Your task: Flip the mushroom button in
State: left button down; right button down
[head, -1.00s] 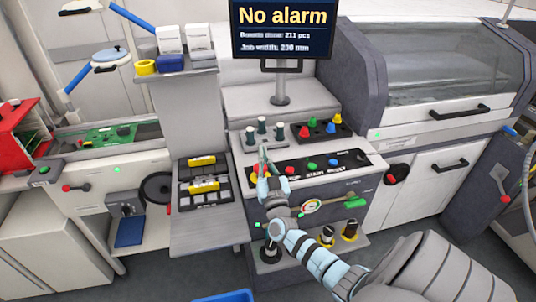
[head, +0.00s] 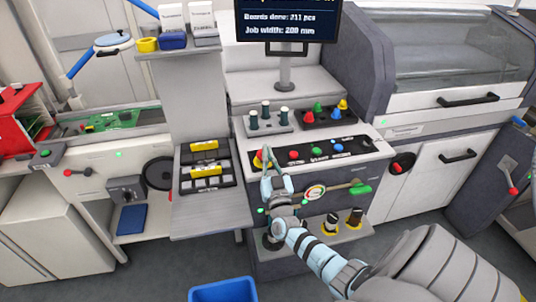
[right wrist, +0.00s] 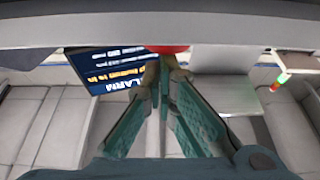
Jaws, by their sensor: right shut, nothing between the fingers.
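The red mushroom button (head: 257,162), with yellow around it, sits at the left end of the black control panel on the sloped console. It is partly hidden behind my right gripper (head: 266,155), whose closed fingers are at its right side. In the right wrist view a red cap (right wrist: 167,48) shows at the tips of the shut, empty fingers (right wrist: 160,68). I cannot tell for sure whether they touch it. My left gripper is not in view.
Several small buttons, among them a red one (head: 293,154) and a blue one (head: 337,149), line the same panel. A green-handled lever (head: 360,189) is on the front. A blue bin (head: 222,290) stands on the floor.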

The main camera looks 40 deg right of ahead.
jog(key=r+p, duration=0.1)
jog(key=s+r+p, duration=0.1)
jog(key=p, duration=0.1)
jog(key=a+r+p, duration=0.1)
jog(key=p, duration=0.1)
jog(key=shift+s, duration=0.35)
jog(key=v, duration=0.8)
jog(key=shift+r, duration=0.2)
